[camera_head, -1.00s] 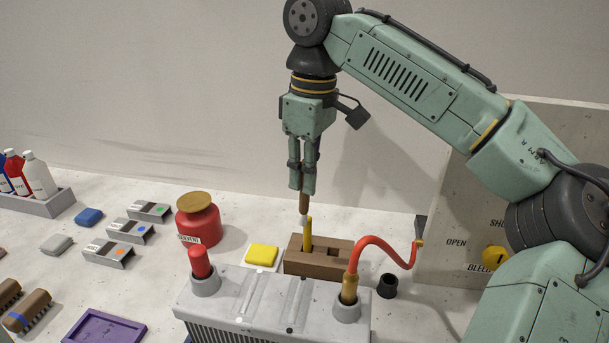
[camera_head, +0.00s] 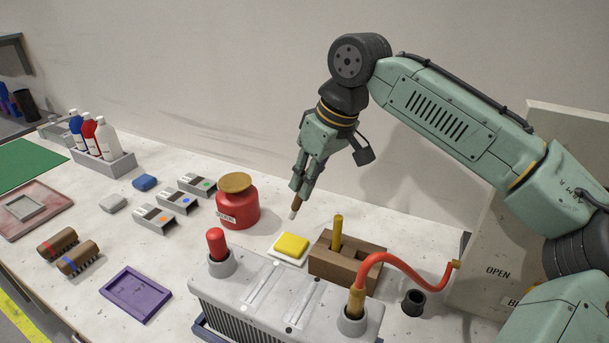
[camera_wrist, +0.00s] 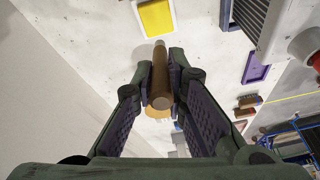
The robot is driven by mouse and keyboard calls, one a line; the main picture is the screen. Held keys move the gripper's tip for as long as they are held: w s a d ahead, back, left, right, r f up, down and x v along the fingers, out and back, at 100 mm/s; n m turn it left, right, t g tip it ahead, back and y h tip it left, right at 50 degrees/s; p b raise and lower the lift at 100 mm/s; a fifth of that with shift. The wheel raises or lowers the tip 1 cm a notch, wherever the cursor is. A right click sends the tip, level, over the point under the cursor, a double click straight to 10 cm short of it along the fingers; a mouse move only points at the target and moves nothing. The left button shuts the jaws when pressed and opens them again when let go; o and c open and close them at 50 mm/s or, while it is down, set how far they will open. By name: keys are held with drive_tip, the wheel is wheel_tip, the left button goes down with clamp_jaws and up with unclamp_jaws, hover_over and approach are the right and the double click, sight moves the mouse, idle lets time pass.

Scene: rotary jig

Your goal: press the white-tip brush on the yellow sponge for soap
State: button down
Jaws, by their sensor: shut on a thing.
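My gripper (camera_head: 306,182) is shut on the brown handle of the white-tip brush (camera_head: 295,206). The brush points down and tilts, its white tip in the air above and behind the yellow sponge. In the wrist view the brush (camera_wrist: 159,80) lies between the two fingers, its pale tip toward the sponge. The yellow sponge (camera_head: 291,245) lies on a white base on the table, and it also shows in the wrist view (camera_wrist: 157,19). The brush tip is apart from the sponge.
A brown wooden block (camera_head: 345,265) with a yellow stick (camera_head: 337,232) stands right of the sponge. A red solvent jar (camera_head: 238,207) stands left of it. A grey finned unit (camera_head: 280,300) with a red hose (camera_head: 400,262) is in front. A purple tray (camera_head: 137,293) lies at front left.

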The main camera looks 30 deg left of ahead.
drive_tip(key=shift+a+f, duration=0.2)
wheel_tip(320, 180, down, 6)
drive_tip(key=b, duration=0.4)
drive_tip(key=shift+b, duration=0.35)
drive_tip(key=shift+s+f, duration=0.1)
drive_tip(key=shift+f, duration=0.5)
idle(2.6)
drive_tip(key=shift+r, duration=0.1)
wheel_tip(320, 180, up, 5)
drive_tip(key=p, duration=0.5)
drive_tip(key=shift+r, duration=1)
drive_tip(key=shift+a, duration=0.1)
